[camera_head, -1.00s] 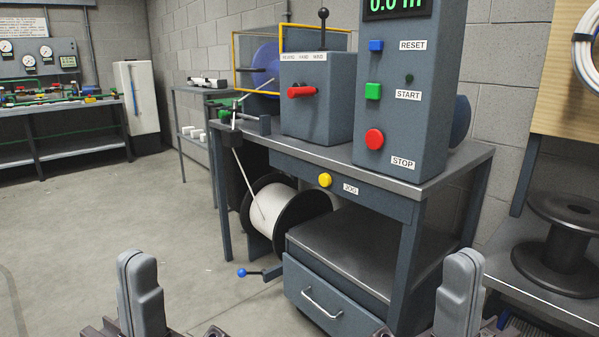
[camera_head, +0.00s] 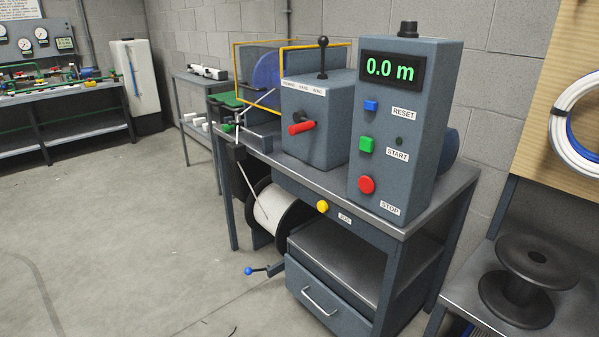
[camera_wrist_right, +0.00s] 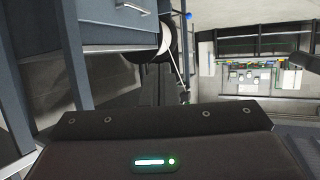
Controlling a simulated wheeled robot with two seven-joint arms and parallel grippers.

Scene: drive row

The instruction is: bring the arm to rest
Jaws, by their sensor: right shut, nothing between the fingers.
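Neither gripper shows in the head view. In the right wrist view a wide dark housing of my right gripper (camera_wrist_right: 160,145), with small screws and a lit green light, fills the bottom. A grey drawer cabinet with a bar handle (camera_wrist_right: 133,7) shows at the top left of that view, apart from the housing. My left gripper is out of view.
The grey machine bench (camera_head: 460,190) carries a control box (camera_head: 436,120) reading 0.0 m. A crank with a blue knob (camera_head: 249,271) sticks out low at its left. A black spool (camera_head: 520,285) stands on a bench at right. The floor (camera_head: 110,220) at left is clear.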

